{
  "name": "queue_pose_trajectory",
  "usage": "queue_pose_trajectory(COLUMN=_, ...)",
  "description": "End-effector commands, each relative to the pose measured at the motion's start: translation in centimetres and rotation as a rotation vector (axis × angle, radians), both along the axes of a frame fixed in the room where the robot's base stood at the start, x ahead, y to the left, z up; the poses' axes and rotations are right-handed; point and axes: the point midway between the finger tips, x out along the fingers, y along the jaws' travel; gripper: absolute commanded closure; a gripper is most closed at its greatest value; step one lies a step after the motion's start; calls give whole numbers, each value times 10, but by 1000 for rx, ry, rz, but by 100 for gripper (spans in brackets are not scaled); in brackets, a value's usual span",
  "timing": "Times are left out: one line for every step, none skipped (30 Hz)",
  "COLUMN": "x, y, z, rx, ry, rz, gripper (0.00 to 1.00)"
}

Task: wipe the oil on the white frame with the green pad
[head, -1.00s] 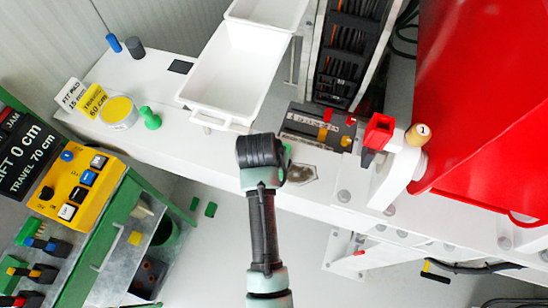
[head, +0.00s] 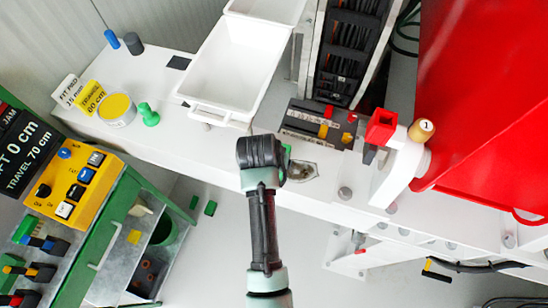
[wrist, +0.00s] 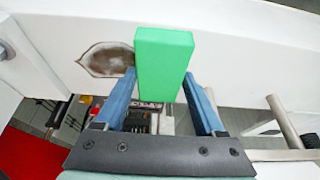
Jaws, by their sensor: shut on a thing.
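The white frame (head: 170,140) runs across the head view as a long beam. A brown-grey oil patch (head: 304,171) lies on it, just right of my gripper's end. In the wrist view the oil patch (wrist: 108,60) shows left of the green pad, with a dark outline. My gripper (wrist: 159,76) is shut on the green pad (wrist: 163,55), which stands between its blue fingers. The pad is over the white frame (wrist: 240,40) beside the oil; I cannot tell whether it touches the surface. In the head view my wrist hides most of the pad and the fingers.
A white tray (head: 205,112) and a dark block with coloured parts (head: 310,128) stand close to the oil patch. A red clamp (head: 381,127) and large red housing (head: 480,110) are at right. A yellow-topped tin (head: 116,110) and green knob (head: 148,115) stand at left.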

Motion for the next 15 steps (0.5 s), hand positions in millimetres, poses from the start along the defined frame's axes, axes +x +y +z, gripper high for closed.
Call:
queue_pose_trajectory(x=0, y=0, z=0, rx=0, ry=0, rz=0, gripper=73)
queue_pose_trajectory(x=0, y=-1, z=0, rx=0, ry=0, rz=0, gripper=73)
queue_pose_trajectory(x=-1, y=-2, z=1, rx=1, ry=1, rz=-1, gripper=73)
queue_pose_trajectory(x=-1, y=-3, z=1, rx=1, ry=1, rz=-1, gripper=73)
queue_pose_trajectory(x=-2, y=-5, z=1, rx=1, ry=1, rz=-2, gripper=73)
queue_pose_trajectory(x=-3, y=-9, z=2, rx=1, ry=1, rz=-3, gripper=73)
queue_pose_trajectory(x=-4, y=-12, z=2, rx=2, ry=1, rz=-4, gripper=73)
queue_pose_trajectory(x=-5, y=-14, z=2, rx=2, ry=1, rz=-4, gripper=73)
queue_pose_trajectory(x=-6, y=-17, z=3, rx=1, ry=1, rz=-2, gripper=73)
queue_pose_trajectory(x=-7, y=-20, z=3, rx=1, ry=1, rz=-2, gripper=73)
queue_pose_trajectory(x=-8, y=-22, z=3, rx=2, ry=2, rz=-3, gripper=73)
queue_pose_trajectory(x=-9, y=-26, z=3, rx=1, ry=1, rz=-3, gripper=73)
queue_pose_trajectory(x=-9, y=-29, z=3, rx=1, ry=1, rz=-3, gripper=73)
queue_pose_trajectory(x=-10, y=-31, z=3, rx=1, ry=1, rz=-3, gripper=73)
queue_pose_trajectory(x=-11, y=-33, z=3, rx=1, ry=0, rz=-3, gripper=73)
